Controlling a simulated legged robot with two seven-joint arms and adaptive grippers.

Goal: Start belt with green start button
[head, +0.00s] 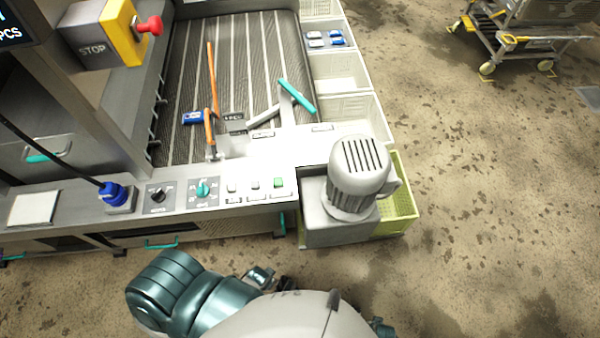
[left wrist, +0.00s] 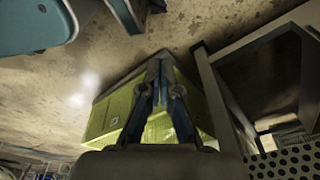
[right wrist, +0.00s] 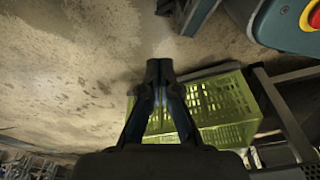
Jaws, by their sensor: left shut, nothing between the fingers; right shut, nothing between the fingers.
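The green start button (head: 278,183) is at the right end of a row of small buttons on the grey control panel (head: 130,187) in the head view. Two pale buttons sit left of it. The belt (head: 185,75) lies behind the panel, dark with light stripes. My left gripper (left wrist: 158,66) is shut and empty in the left wrist view, with a green crate beyond it. My right gripper (right wrist: 159,66) is shut and empty in the right wrist view, beside the crate. Neither gripper's fingertips show clearly in the head view, and neither wrist view shows the button.
A grey motor (head: 358,175) stands right of the panel, by the green crate (head: 402,195). On the panel are a black knob (head: 158,195), a teal knob (head: 204,189) and a blue plug (head: 112,194). A red stop button (head: 150,25) is upper left. White bins line the belt's right side.

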